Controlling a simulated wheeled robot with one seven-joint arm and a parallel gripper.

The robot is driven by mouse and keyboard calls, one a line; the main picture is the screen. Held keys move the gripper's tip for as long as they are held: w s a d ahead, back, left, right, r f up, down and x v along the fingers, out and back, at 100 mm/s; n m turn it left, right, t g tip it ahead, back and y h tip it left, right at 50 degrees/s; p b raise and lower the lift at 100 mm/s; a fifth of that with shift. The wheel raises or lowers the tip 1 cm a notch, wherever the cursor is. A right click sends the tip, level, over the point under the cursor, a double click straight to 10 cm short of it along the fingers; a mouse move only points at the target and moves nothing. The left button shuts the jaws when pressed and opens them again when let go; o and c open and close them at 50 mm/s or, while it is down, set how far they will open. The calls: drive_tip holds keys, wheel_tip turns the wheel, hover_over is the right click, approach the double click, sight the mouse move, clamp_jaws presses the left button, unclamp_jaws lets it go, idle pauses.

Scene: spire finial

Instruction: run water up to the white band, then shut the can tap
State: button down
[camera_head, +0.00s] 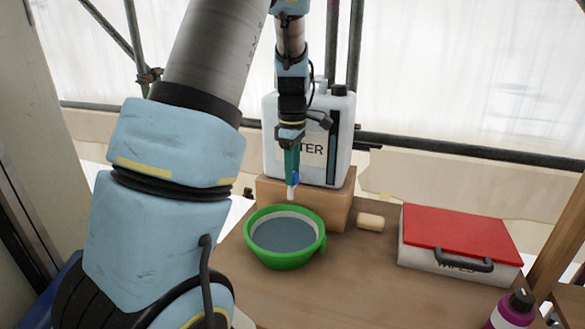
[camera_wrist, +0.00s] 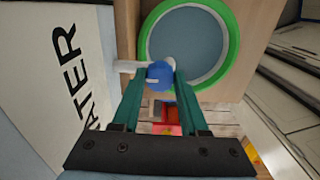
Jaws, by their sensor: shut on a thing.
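The white water can (camera_head: 341,140) stands on a wooden block, its label partly covered by my arm. Its tap has a white spout (camera_head: 291,192) and a blue knob (camera_wrist: 159,73). My gripper (camera_head: 292,174) is at the tap, its green fingers shut on the blue knob in the wrist view. The green bowl (camera_head: 283,262) stands on the table below the spout and also shows in the wrist view (camera_wrist: 234,45). It holds grey-blue water (camera_head: 283,235), with a pale band showing around the inner wall above it. I cannot make out a stream from the spout.
The wooden block (camera_head: 334,207) bears the can. A beige roll-shaped piece (camera_head: 370,222) lies right of the bowl. A white wipes box with a red lid (camera_head: 455,232) and a purple bottle (camera_head: 511,312) stand further right.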

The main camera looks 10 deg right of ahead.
idle(0.4)
drive_tip(key=shift+c, duration=2.2)
unclamp_jaws()
wheel_tip(320, 180, up, 11)
drive_tip(key=b, duration=0.2)
drive_tip(key=shift+f, duration=0.1)
drive_tip(key=s+a+f+m+t, duration=0.1)
drive_tip(key=s+a+f+m, duration=1.1)
drive_tip(key=s, duration=0.3)
drive_tip(key=shift+s+a+f+m+t, duration=0.2)
drive_tip(key=shift+s+a+m+t, duration=0.15)
drive_tip(key=shift+a+m, duration=0.55)
